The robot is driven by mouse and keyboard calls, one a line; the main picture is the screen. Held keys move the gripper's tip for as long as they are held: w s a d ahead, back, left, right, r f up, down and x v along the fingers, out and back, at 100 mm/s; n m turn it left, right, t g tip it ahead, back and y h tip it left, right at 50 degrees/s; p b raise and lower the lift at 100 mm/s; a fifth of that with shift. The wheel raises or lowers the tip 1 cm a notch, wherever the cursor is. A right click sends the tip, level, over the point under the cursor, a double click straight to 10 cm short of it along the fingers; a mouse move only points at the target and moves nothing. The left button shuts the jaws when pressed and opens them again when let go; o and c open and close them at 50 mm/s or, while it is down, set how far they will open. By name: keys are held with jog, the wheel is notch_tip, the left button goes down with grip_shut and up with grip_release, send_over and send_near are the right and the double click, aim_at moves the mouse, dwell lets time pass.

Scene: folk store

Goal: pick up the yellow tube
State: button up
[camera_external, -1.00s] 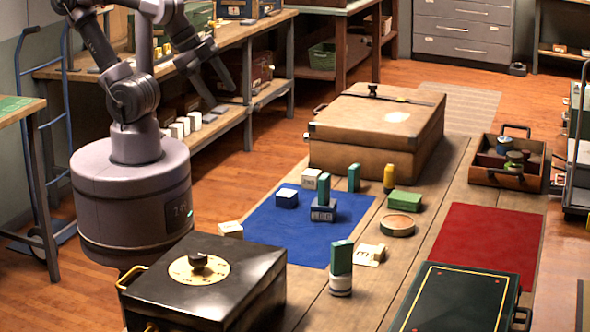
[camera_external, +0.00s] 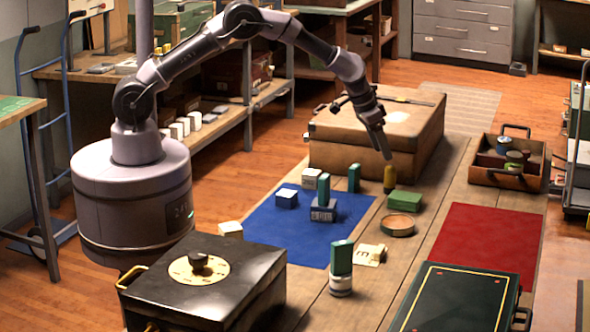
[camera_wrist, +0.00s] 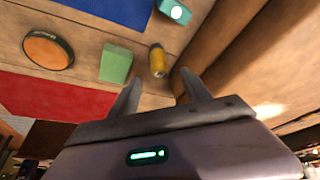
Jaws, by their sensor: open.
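The yellow tube (camera_external: 389,180) stands upright on the wooden table, in front of the large tan case. It has a dark lower part in the external view. In the wrist view the yellow tube (camera_wrist: 157,61) lies ahead of the fingers, a little beyond their tips. My gripper (camera_external: 386,155) points down just above the tube in the external view. Its two fingers (camera_wrist: 160,85) are spread apart with nothing between them. Whether a fingertip touches the tube's top cannot be told.
The tan case (camera_external: 355,148) stands close behind the tube. A green block (camera_external: 405,201) and a round tan disc (camera_external: 397,226) lie nearby. A green upright block (camera_external: 354,178) stands to the left. Blue mat (camera_external: 270,235) and red mat (camera_external: 490,245) flank the middle.

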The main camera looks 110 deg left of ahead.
aim_at(390, 172)
jog(key=b+x, duration=0.3)
jog(key=x, duration=0.5)
jog(key=shift+w+f, duration=0.15)
jog(key=shift+f, duration=0.2)
jog(key=shift+r, duration=0.1)
jog(key=shift+c, duration=0.5)
jog(key=c, duration=1)
